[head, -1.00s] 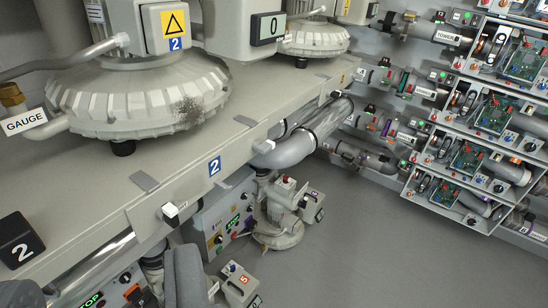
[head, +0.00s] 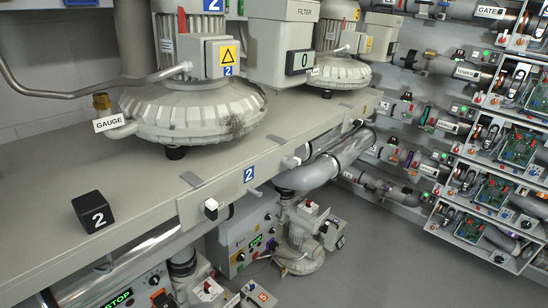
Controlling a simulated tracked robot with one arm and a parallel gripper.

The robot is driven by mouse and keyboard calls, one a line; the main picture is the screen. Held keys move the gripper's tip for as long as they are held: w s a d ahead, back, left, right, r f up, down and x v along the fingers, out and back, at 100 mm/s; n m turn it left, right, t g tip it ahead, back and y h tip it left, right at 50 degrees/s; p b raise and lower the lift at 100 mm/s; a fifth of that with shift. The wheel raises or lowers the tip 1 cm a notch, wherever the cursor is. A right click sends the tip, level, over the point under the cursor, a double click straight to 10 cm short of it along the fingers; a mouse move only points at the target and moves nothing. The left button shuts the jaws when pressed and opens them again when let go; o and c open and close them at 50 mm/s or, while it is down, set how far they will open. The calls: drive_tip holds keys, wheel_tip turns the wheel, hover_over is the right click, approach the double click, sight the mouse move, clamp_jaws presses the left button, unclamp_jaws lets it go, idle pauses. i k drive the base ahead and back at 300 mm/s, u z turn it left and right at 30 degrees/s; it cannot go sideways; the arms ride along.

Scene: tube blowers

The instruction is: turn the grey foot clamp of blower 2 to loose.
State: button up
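Blower 2 (head: 190,112), a pale ribbed round housing with a blue 2 label, stands on the long grey bench (head: 60,170). One black foot (head: 175,153) shows under it. My gripper is not in view.
A black cube (head: 93,211) marked 2 stands on the bench at left. A gauge fitting (head: 102,105) and bent pipe are beside the blower. Boxes and a small motor (head: 302,243) stand below the bench. Racks of circuit boards (head: 495,170) fill the right; the floor between is clear.

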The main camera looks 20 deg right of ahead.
sight(291, 163)
drive_tip(key=z, duration=0.1)
drive_tip(key=i, duration=1.1)
drive_tip(key=z, duration=0.65)
